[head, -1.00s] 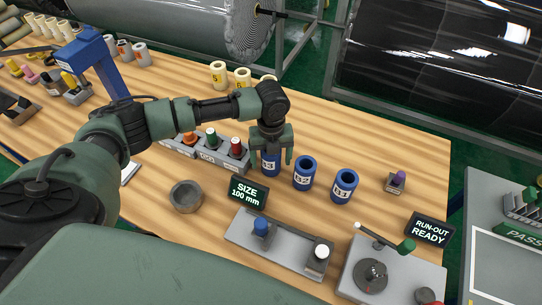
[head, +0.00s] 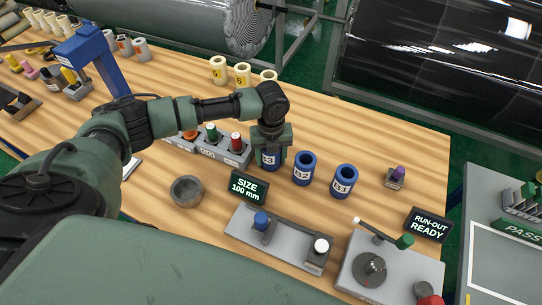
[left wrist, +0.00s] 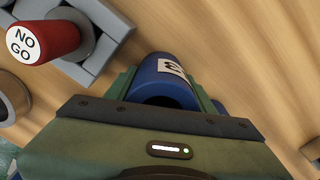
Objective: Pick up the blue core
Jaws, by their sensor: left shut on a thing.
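Three blue cores stand in a row on the wooden table: the core marked 3 (head: 268,161), B2 (head: 303,170) and B1 (head: 343,182). My left gripper (head: 269,164) reaches down from above and is shut on the left one, marked 3, with a finger on each side. In the left wrist view the same blue core (left wrist: 160,76) sits between the green fingers, its white label and hollow end showing. The core looks upright at table level; I cannot tell whether it touches the table. My right gripper is not in view.
A grey gauge block (head: 222,150) with coloured plugs stands close left of the held core. The SIZE display (head: 249,187) is just in front, beside a grey ring (head: 187,191). Cream cores (head: 242,74) stand behind.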

